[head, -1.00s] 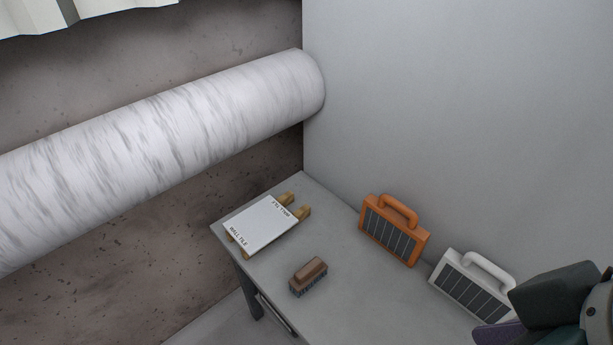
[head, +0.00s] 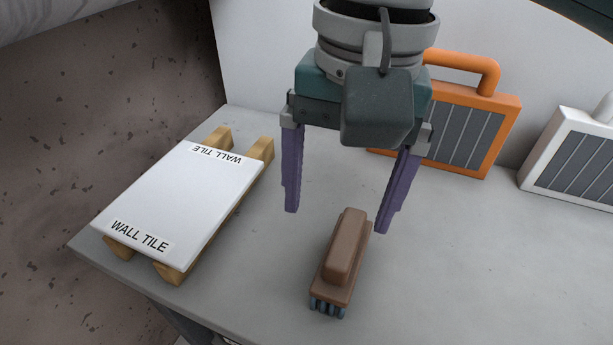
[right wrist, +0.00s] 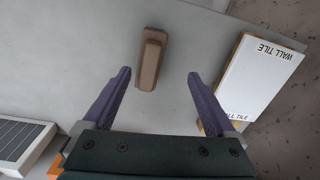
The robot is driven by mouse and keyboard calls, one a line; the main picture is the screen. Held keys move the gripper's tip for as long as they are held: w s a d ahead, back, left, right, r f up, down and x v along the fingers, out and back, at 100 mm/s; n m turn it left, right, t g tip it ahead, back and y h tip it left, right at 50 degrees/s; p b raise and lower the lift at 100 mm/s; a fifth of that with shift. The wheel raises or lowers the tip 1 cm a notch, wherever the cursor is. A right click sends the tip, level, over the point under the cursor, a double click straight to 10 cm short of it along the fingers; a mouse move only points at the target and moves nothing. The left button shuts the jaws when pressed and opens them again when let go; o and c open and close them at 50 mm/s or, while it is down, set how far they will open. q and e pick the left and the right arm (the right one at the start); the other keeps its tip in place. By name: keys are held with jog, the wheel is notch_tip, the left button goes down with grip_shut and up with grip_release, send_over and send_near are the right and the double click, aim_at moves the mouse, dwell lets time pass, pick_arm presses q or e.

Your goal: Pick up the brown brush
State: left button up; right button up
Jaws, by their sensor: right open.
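The brown brush (head: 343,257) lies on the grey table, with a raised brown grip on top and grey-blue bristles showing at its near end. It also shows in the right wrist view (right wrist: 150,60), ahead of the fingertips and between their lines. My right gripper (head: 337,222) is open and empty, its two purple fingers pointing down around the far end of the brush in the head view. I cannot tell the exact height of the fingertips above the table. My left gripper is not in view.
A white wall tile (head: 178,196) rests on wooden blocks (head: 250,160) to the left. An orange panel with a handle (head: 478,135) and a white one (head: 571,155) stand along the back wall. The table (head: 470,265) is clear right of the brush.

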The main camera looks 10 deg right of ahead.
aim_at(345, 232)
jog(key=f, duration=0.1)
jog(key=w+d+f+m+b, duration=0.1)
jog(key=f+b, duration=0.1)
jog(key=shift+w+d+h, duration=0.2)
jog(key=shift+d+h, duration=0.1)
jog(key=shift+h, duration=0.1)
jog(key=shift+w+d+f+m, duration=0.1)
jog(key=shift+d+f+m, duration=0.05)
jog(key=shift+f+m, duration=0.15)
notch_tip(345, 232, down, 4)
jog(key=shift+r+b, duration=0.1)
jog(key=shift+b, duration=0.55)
jog(key=f, duration=0.1)
jog(key=f+b, duration=0.1)
jog(key=f, duration=0.3)
jog(key=shift+s+f+b, duration=0.1)
jog(key=shift+s+b, duration=0.2)
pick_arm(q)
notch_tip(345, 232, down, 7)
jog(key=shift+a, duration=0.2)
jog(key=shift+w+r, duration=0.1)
pick_arm(e)
jog(key=shift+c, duration=0.3)
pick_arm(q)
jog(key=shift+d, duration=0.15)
pick_arm(e)
grip_shut()
